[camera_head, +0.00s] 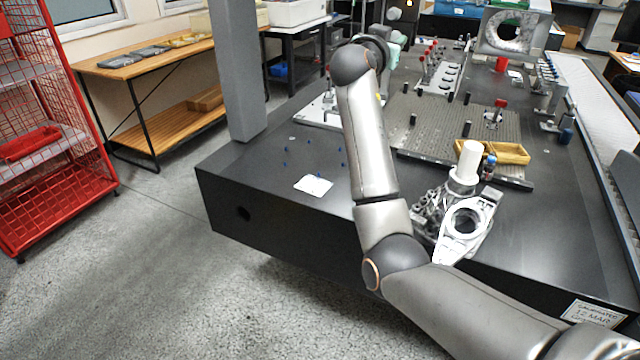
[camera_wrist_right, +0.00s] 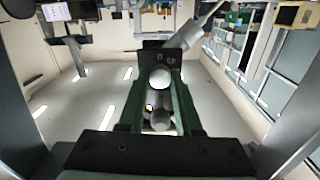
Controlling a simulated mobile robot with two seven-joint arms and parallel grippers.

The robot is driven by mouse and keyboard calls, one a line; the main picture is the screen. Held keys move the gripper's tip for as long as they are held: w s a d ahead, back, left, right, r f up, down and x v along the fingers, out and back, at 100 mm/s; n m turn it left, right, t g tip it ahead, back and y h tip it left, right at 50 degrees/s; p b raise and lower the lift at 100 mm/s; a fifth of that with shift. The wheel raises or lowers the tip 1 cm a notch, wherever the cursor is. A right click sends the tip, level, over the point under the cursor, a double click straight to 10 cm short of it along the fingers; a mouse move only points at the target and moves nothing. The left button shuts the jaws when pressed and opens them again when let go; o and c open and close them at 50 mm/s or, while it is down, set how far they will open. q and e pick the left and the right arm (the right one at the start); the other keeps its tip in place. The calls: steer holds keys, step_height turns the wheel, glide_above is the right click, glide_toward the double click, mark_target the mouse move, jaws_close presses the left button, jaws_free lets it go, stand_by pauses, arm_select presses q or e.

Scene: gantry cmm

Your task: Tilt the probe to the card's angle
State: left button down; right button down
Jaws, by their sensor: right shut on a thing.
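My right arm reaches across the black table, and its right gripper (camera_head: 394,44) is small and partly hidden behind its own wrist at the back. In the right wrist view, the gripper's two green fingers (camera_wrist_right: 158,100) are shut on a grey, rounded cylindrical piece, which looks like the probe (camera_wrist_right: 160,78). A dark plate is just beyond it. The probe's exact tilt cannot be read from these views. A white card (camera_head: 313,185) lies flat on the table's front left; no angle is legible on it. My left gripper is not in view.
The black table (camera_head: 240,190) carries a grey perforated plate (camera_head: 455,125), yellow bins (camera_head: 510,153) and a metal casting (camera_head: 465,222) near my forearm. A grey column (camera_head: 238,70) stands at the left. Small blue dots surround the card; the table's front left is largely clear.

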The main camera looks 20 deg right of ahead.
steer(key=shift+m+b, duration=1.6)
steer(key=shift+m, duration=0.6)
steer(key=shift+m+b, duration=0.8)
steer(key=shift+m, duration=1.5)
steer(key=c, duration=0.7)
jaws_free()
steer(key=shift+c, duration=0.2)
